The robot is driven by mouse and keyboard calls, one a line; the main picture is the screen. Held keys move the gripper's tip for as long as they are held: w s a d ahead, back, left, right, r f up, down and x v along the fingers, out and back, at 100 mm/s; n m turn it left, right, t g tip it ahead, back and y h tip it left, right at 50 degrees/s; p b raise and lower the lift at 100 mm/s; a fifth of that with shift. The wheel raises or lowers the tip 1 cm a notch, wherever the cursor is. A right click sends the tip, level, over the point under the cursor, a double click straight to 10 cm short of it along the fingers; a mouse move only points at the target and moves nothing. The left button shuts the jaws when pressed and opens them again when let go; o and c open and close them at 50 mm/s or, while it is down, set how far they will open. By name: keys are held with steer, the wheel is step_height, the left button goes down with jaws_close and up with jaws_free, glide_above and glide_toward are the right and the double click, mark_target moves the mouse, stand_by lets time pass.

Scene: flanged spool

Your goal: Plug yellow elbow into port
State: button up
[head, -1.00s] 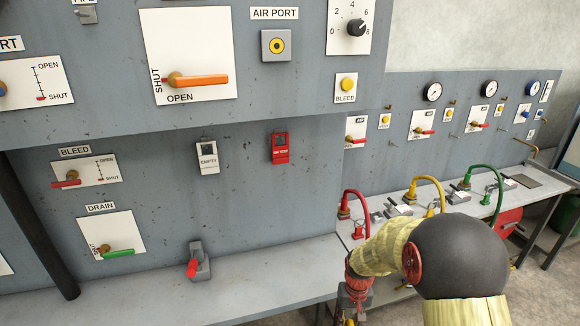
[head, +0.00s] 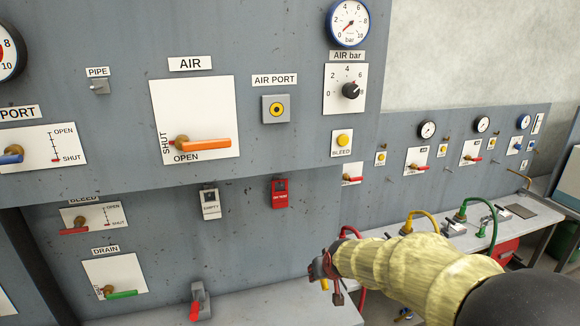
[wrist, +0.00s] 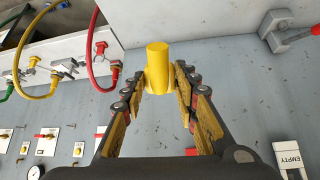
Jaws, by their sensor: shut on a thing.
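The yellow elbow (wrist: 158,68) is between my gripper's fingers in the wrist view, its rounded end pointing away from the palm. My gripper (wrist: 160,85) is shut on it. In the head view my gripper (head: 325,270) is in front of the bench, below and right of the port; a small yellow bit shows beneath it, and the rest of the elbow is hidden there. The air port (head: 276,108), a grey square with a yellow ring and dark centre, is on the upper panel under the AIR PORT label. The elbow is well apart from it.
An orange AIR lever (head: 207,145) is left of the port, and a black knob (head: 351,90) and yellow bleed button (head: 343,140) are right. White EMPTY (head: 210,203) and red (head: 280,193) tags hang below. Hoses (head: 424,220) stand on the right bench.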

steer(key=s+a+r+t+y+p, duration=0.1)
steer(key=a+r+t+p, duration=0.2)
steer(key=r, duration=1.2)
steer(key=s+a+r+n+t+y+p, duration=0.1)
steer(key=a+r+t+p, duration=0.2)
steer(key=r, duration=1.3)
steer(key=s+a+r+t+y+p, duration=0.1)
steer(key=r+p, duration=0.4)
steer(key=r, duration=1.1)
steer(key=a+t+y, duration=0.1)
steer(key=a+t, duration=0.1)
steer(key=shift+s+a+n+t, duration=0.2)
steer(key=shift+s+n+t, duration=0.1)
steer(key=shift+t, duration=0.1)
steer(key=shift+w, duration=0.15)
steer(key=shift+p+x, duration=1.65)
steer(key=shift+x, duration=1.1)
steer(key=shift+f+b, duration=0.1)
steer(key=shift+b, duration=1.65)
steer(key=shift+w+a, duration=0.2)
steer(key=shift+w, duration=0.4)
steer(key=o, duration=1.1)
steer(key=shift+o, duration=0.3)
